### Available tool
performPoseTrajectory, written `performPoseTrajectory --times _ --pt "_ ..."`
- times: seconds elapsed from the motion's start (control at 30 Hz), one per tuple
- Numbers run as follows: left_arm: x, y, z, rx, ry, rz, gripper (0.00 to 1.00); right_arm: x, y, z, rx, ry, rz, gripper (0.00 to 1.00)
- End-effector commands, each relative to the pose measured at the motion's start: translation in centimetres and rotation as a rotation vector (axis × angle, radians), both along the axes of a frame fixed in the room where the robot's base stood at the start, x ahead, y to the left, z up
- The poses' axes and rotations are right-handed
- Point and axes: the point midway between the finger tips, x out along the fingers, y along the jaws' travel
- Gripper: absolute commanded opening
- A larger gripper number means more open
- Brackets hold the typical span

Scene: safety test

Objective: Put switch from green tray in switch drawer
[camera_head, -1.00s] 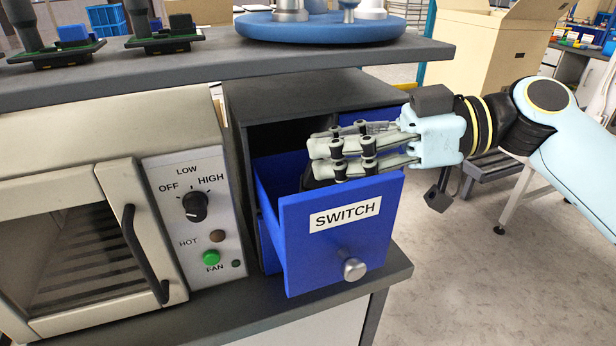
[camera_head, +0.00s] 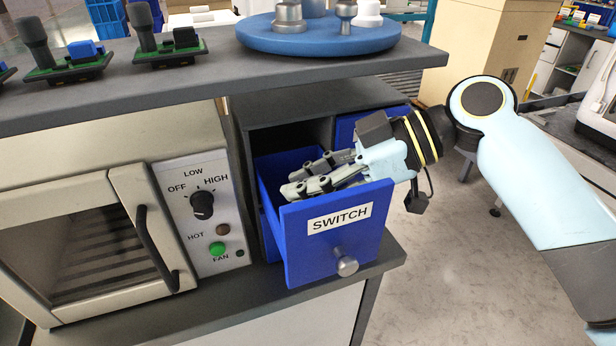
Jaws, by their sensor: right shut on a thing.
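The blue drawer labelled SWITCH (camera_head: 300,253) is pulled open in the dark cabinet under the shelf. My right gripper (camera_head: 288,182) reaches over the drawer's front from the right, with its fingers tilted down into the opening. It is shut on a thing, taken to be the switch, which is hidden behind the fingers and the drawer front. The drawer's floor is hidden too. My left gripper and the green tray are not in view.
An oven (camera_head: 105,185) with a control panel stands left of the drawer. The grey shelf (camera_head: 230,88) above carries green boards (camera_head: 168,54) and a round blue stand (camera_head: 320,42). Another blue drawer (camera_head: 372,124) is behind the gripper. Open floor lies at the right.

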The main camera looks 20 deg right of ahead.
Motion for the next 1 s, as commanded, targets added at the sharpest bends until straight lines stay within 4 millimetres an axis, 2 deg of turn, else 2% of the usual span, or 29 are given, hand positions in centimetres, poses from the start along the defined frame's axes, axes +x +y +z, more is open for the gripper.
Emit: performPoseTrajectory --times 0.1,0.13,0.3,0.67,1.0 --pt "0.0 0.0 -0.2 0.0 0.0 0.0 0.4 0.0 0.0 -0.2 0.001 0.0 0.0 0.0" --pt "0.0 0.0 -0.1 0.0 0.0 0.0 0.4 0.0 0.0 -0.1 0.001 0.0 0.0 0.29" --pt "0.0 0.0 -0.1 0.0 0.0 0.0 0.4 0.0 0.0 -0.1 0.0 -0.002 0.0 0.48" --pt "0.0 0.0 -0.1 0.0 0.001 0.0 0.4 -0.1 -0.6 0.3 -0.002 -0.003 0.0 0.48" --pt "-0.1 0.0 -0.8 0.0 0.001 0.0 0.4 -2.1 -5.5 3.0 -0.009 -0.002 0.002 0.48"
